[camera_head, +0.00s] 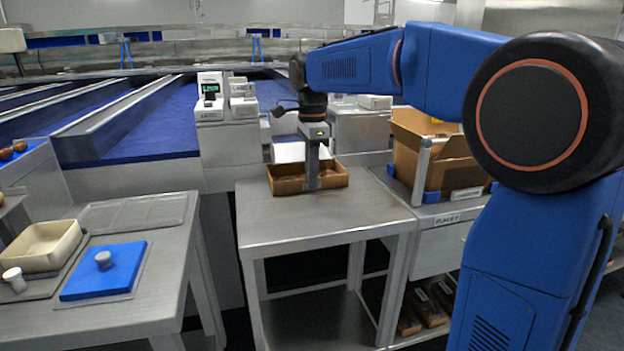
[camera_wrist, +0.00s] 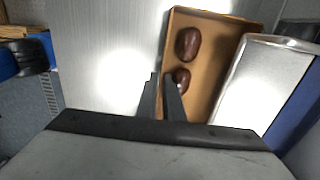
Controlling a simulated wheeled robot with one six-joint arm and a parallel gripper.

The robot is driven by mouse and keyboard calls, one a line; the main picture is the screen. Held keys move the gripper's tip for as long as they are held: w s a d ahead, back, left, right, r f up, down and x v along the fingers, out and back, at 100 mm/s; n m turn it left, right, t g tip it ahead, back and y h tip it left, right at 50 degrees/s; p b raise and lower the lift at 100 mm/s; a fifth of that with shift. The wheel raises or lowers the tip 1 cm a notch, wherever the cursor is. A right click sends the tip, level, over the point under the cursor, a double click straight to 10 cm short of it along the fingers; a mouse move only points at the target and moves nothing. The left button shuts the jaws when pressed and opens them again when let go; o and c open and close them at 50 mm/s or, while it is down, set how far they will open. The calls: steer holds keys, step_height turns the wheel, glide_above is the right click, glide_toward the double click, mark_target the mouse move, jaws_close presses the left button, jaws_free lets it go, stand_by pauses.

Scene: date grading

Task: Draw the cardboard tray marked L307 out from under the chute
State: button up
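The brown cardboard tray (camera_head: 288,187) stands on a steel table (camera_head: 300,222), in front of the bright metal chute (camera_head: 288,152). In the wrist view the tray (camera_wrist: 213,78) holds two dark dates, and the chute (camera_wrist: 258,82) lies along its right side, covering part of that edge. No mark L307 is readable in either view. My gripper (camera_head: 313,184) points straight down at the tray's near wall. In the wrist view its fingers (camera_wrist: 162,78) are close together, one on each side of the tray's wall, and look shut on it.
The steel table is clear in front of the tray. To the right stands an open cardboard box (camera_head: 408,160). A scale with a display (camera_head: 210,97) stands behind left. The left table carries a cream tray (camera_head: 42,262) and a blue knobbed lid (camera_head: 110,280).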

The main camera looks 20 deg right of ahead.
steer(key=shift+f, duration=0.45)
jaws_close()
